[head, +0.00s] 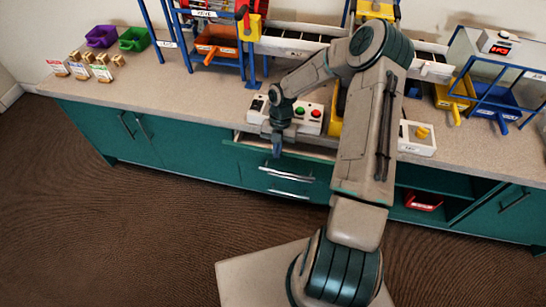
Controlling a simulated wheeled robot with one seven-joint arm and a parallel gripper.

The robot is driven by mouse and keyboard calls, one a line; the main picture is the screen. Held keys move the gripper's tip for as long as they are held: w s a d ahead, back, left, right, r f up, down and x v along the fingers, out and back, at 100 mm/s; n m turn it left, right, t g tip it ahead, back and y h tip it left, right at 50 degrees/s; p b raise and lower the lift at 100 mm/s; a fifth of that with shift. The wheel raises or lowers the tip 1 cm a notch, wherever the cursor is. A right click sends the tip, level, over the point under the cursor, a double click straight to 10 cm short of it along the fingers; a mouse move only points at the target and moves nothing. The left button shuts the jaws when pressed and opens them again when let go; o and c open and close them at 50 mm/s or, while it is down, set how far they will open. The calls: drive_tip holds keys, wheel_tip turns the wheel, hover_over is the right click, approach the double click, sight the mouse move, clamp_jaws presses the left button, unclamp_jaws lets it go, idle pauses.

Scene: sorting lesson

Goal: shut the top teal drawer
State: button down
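The top teal drawer (245,152) is in the middle of the counter front, left of my arm. It stands partly pulled out: a pale strip of its inside (318,151) shows between its front and the counter edge. Its silver handle (286,174) runs across the front. My gripper (277,152) points down at the drawer's upper edge, below the button box. Its fingers look close together, but they are too small to tell whether they are open or shut. I cannot tell whether they touch the drawer. My arm hides the drawer's right end.
A second handle (289,194) sits on the drawer below. A button box (308,117) with red and green buttons stands on the counter (190,98) just above the drawer. An open shelf with a red bin (423,201) is to the right. The brown floor (150,230) in front is clear.

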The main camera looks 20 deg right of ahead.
drive_tip(key=shift+w+d, duration=0.5)
drive_tip(key=shift+w, duration=0.3)
drive_tip(key=shift+d, duration=0.1)
